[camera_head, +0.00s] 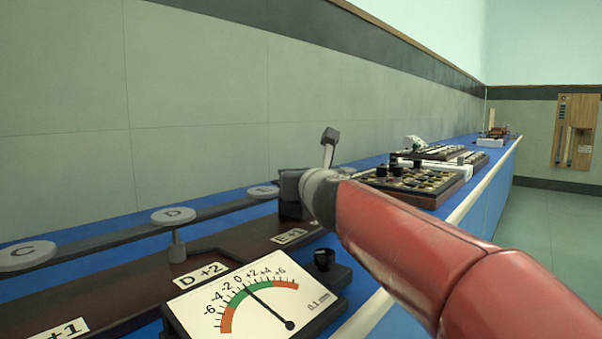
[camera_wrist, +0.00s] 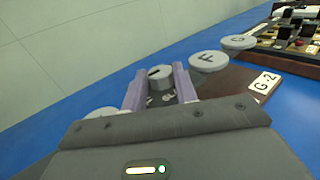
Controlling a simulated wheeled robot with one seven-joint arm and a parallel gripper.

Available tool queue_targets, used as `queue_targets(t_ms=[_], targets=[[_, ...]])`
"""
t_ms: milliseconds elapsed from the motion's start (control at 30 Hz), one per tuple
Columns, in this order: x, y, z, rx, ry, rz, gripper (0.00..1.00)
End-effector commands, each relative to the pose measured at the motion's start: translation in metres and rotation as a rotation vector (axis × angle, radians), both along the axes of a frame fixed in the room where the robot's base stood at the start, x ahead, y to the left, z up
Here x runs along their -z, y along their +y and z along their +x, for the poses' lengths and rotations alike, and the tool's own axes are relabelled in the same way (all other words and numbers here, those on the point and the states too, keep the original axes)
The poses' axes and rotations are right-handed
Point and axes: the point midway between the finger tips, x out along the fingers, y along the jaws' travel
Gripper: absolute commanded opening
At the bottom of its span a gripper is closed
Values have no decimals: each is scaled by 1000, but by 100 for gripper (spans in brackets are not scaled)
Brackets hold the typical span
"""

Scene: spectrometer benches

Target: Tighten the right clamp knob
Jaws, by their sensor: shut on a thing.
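In the wrist view, a round grey knob (camera_wrist: 160,72) with a dark mark on its top sits between the two lavender fingers of my gripper (camera_wrist: 159,80). The fingers are shut on it from both sides. Whether this is the right clamp knob cannot be told from its visible marking. In the head view, my gripper (camera_head: 292,193) is a dark block over the bench near disc E (camera_head: 263,191); its fingertips and the held knob are hidden there.
Discs C (camera_head: 27,256) and D (camera_head: 173,215) stand along a grey rail at left. Discs F (camera_wrist: 208,62) and G (camera_wrist: 238,42) are right of my gripper. A small black knob (camera_head: 324,260) is beside the gauge. Trays of small parts (camera_head: 412,184) lie farther along the blue bench.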

Motion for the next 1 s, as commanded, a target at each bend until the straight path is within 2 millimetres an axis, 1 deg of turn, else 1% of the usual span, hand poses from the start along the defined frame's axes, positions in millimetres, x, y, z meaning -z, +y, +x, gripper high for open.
queue_targets(t_ms=[333,367,500,800,867,1000], targets=[[1,0,0,1,1,0,6],[1,0,0,1,1,0,32],[0,0,0,1,0,0,50],[0,-1,-2,1,0,0,50],[-1,-2,-6,2,-1,0,50],[0,-9,-26,3,-2,1,50]])
